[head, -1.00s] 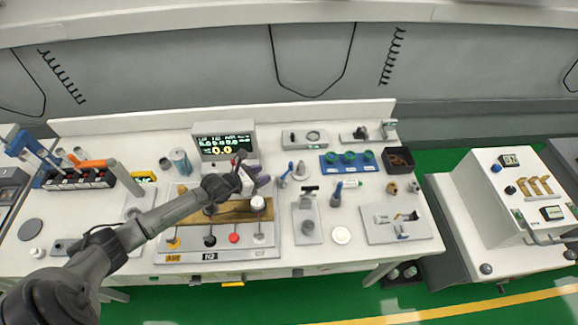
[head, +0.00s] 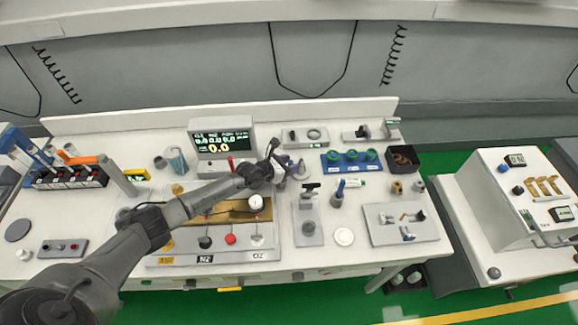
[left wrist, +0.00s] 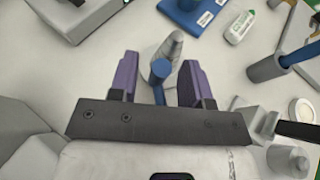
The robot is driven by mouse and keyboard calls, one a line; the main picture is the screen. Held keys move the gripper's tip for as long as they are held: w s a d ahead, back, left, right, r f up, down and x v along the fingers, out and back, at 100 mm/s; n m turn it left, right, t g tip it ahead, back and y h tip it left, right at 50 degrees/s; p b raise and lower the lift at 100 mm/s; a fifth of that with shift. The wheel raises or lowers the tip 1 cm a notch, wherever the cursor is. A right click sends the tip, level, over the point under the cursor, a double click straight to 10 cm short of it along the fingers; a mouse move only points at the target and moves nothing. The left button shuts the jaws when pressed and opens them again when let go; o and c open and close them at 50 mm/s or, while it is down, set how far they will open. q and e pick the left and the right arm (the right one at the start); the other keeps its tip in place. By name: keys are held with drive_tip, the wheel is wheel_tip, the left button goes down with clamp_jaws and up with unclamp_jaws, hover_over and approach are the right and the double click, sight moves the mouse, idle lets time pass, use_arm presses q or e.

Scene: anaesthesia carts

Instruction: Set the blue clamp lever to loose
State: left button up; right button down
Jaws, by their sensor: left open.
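The blue clamp lever (left wrist: 160,74) shows in the left wrist view as a short blue stub with a rounded end, beside a grey cone-shaped body (left wrist: 172,46). My left gripper (left wrist: 158,62) is open, with its purple fingers to either side of the lever; I cannot tell whether they touch it. In the head view my left gripper (head: 279,164) is over the middle of the bench and largely hides the clamp. My right gripper is in neither view.
Right of the clamp stand a plate with a black-topped post (head: 308,226) and a blue-handled piece in a grey cup (head: 338,194). Behind is a blue rack with green rings (head: 350,168). Left is a display (head: 222,140) above a panel with several knobs (head: 231,239).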

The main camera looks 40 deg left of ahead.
use_arm(q)
drive_tip(key=shift+w, duration=0.1)
clamp_jaws()
drive_tip(key=shift+f+b, duration=0.15)
drive_tip(key=shift+b, duration=0.2)
drive_tip(key=b, duration=0.2)
drive_tip(key=m+h+b, duration=0.1)
drive_tip(key=b, duration=0.2)
drive_tip(key=shift+d+f, duration=0.2)
drive_tip(key=shift+f, duration=0.05)
drive_tip(key=shift+d+r+m+h+b, duration=0.2)
drive_tip(key=shift+m+h+b, duration=0.25)
drive_tip(key=shift+b, duration=0.4)
drive_tip(key=shift+r+g, duration=0.15)
drive_tip(key=shift+g, duration=0.15)
unclamp_jaws()
